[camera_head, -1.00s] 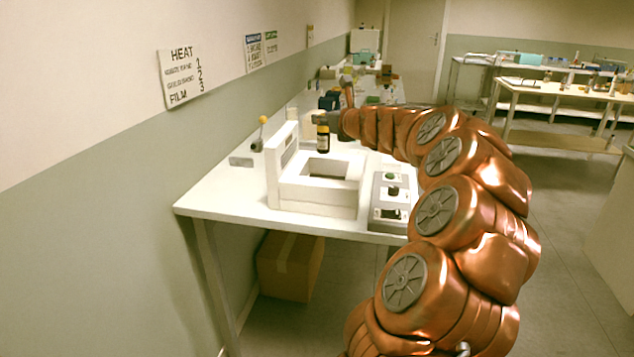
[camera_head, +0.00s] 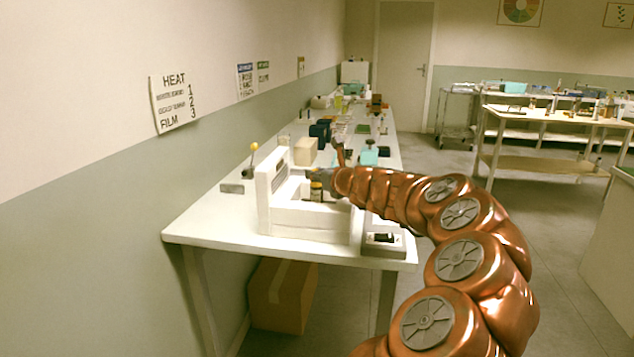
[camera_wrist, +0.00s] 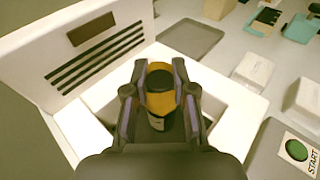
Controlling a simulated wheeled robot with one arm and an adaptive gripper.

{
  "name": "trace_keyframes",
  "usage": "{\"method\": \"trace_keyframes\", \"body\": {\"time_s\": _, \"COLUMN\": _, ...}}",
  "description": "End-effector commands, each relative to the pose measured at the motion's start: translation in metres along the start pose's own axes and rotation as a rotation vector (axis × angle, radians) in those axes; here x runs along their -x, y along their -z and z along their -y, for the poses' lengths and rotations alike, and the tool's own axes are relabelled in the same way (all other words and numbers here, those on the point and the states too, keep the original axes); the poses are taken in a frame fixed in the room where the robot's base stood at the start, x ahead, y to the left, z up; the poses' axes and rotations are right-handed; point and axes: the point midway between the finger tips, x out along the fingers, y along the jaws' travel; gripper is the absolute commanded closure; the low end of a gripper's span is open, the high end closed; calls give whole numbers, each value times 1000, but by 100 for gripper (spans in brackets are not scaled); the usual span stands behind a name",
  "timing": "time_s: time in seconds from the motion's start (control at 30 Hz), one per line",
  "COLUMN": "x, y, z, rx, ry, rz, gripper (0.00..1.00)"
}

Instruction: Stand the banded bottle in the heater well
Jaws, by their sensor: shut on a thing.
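The banded bottle (camera_head: 316,192) is dark with a yellow-orange band and stands upright in my gripper (camera_head: 318,182). In the wrist view the bottle (camera_wrist: 160,98) shows from above, between the two fingers of my gripper (camera_wrist: 160,80), which are shut on it. The white heater (camera_head: 290,222) has a square well and a slotted back panel. The bottle is at the well opening, with its lower part out of sight behind the front wall in the head view. I cannot tell whether its base touches the well floor.
A control box (camera_head: 383,240) stands right of the heater; a green START button (camera_wrist: 297,149) shows in the wrist view. A grey plate (camera_wrist: 190,38) lies behind the heater. A beige box (camera_head: 305,151) and several small items stand farther back. The table's front left is bare.

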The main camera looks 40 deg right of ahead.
Motion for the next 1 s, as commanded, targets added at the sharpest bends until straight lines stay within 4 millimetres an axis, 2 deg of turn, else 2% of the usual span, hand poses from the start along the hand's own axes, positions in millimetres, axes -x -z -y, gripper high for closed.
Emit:
{"method": "trace_keyframes", "body": {"time_s": 0.1, "x": -2, "y": 10, "z": 0, "rx": -2, "ry": -1, "rz": 1, "gripper": 100}}
{"method": "trace_keyframes", "body": {"time_s": 0.53, "x": -3, "y": 13, "z": 0, "rx": -1, "ry": 0, "rz": 1, "gripper": 100}}
{"method": "trace_keyframes", "body": {"time_s": 0.57, "x": -3, "y": 13, "z": 0, "rx": -1, "ry": 0, "rz": 1, "gripper": 73}}
{"method": "trace_keyframes", "body": {"time_s": 0.6, "x": -3, "y": 13, "z": 0, "rx": 0, "ry": 0, "rz": 1, "gripper": 69}}
{"method": "trace_keyframes", "body": {"time_s": 0.8, "x": -3, "y": 13, "z": 0, "rx": -1, "ry": 0, "rz": 1, "gripper": 50}}
{"method": "trace_keyframes", "body": {"time_s": 1.0, "x": -3, "y": 13, "z": 0, "rx": -1, "ry": 0, "rz": 1, "gripper": 50}}
